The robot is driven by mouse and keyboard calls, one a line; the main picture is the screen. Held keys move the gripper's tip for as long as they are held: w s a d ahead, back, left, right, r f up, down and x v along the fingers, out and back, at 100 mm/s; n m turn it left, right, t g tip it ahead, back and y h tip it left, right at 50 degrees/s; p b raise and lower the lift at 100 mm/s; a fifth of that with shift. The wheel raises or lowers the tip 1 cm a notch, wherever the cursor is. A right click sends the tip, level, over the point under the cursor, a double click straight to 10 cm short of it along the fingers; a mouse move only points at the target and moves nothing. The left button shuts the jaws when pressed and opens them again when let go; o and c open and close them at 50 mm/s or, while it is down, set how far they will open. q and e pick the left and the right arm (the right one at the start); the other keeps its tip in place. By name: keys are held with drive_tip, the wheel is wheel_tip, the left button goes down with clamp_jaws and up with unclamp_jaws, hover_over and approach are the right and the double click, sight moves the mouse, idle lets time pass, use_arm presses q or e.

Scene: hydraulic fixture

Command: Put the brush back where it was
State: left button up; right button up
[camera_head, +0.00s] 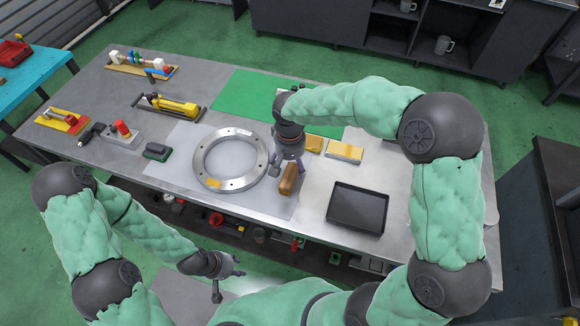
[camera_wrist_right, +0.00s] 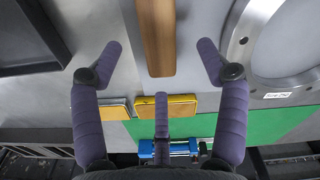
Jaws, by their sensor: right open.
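A brown wooden bar (camera_head: 289,179), which looks like the brush, is on the worktable to the right of the metal ring; its bristles cannot be made out. In the right wrist view the wooden bar (camera_wrist_right: 157,38) runs from the top edge towards the space between my fingers. My right gripper (camera_head: 288,165) is directly above and behind it, pointing down, with its three fingers (camera_wrist_right: 160,68) spread and nothing held. I cannot tell whether a finger touches the bar. My left gripper (camera_head: 225,277) is low in front of the table, its fingers apart and empty.
The large metal ring (camera_head: 203,170) lies on a pale sheet left of the bar. A black tray (camera_head: 358,208) stands to the right. Yellow-topped blocks (camera_head: 344,152) and a green mat (camera_head: 240,90) are behind. Several tools fill the table's left side.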

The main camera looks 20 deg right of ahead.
sight(290, 172)
wheel_tip(290, 172, up, 9)
drive_tip(key=p, duration=0.1)
drive_tip(key=shift+p, duration=0.4)
